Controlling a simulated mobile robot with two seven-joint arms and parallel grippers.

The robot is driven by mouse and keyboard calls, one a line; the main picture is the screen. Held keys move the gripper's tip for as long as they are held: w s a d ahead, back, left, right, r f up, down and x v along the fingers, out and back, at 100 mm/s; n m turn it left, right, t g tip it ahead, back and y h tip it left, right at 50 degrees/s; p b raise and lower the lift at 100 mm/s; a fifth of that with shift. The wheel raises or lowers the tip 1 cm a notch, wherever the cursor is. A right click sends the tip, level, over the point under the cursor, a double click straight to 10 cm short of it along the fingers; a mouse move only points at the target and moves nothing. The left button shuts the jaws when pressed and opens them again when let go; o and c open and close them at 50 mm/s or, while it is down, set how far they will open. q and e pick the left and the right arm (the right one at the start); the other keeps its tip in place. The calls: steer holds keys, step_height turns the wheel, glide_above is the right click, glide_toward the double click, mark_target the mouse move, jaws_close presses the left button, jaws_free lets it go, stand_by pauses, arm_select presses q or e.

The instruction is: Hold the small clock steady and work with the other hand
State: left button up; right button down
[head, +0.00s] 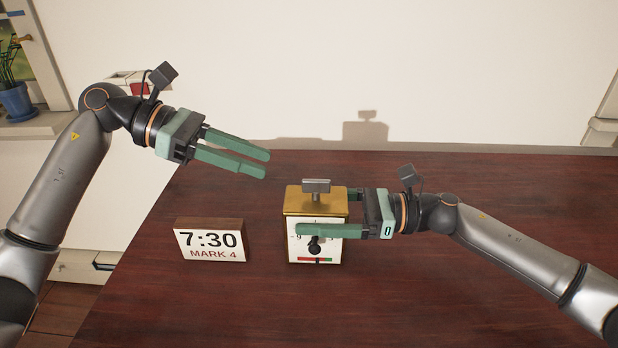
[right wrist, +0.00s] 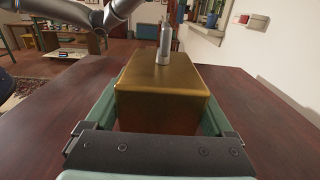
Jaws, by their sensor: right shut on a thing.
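The small clock (head: 316,205) stands upright on the dark wood table, a box with a brass-coloured top and a white face. A grey key-like knob (head: 317,187) sticks up from its top. A black knob (head: 315,246) is on its face, above a red and green strip. My right gripper (head: 325,211) is shut on the clock from the right, one finger across its face. In the right wrist view the brass clock (right wrist: 162,85) sits between the fingers. My left gripper (head: 267,163) is above and left of the clock, its fingers apart and empty.
A wooden sign block (head: 211,239) reading "7:30 MARK 4" stands left of the clock. The dark red-brown table (head: 460,305) is otherwise clear. A pale wall (head: 440,80) stands behind it. A potted plant (head: 15,100) is at the far left.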

mark_target(307, 179)
arm_select(q)
steer(key=x, duration=0.9)
steer(key=shift+d+f, duration=0.15)
steer(key=shift+d, duration=0.05)
steer(key=shift+c, duration=0.2)
jaws_close()
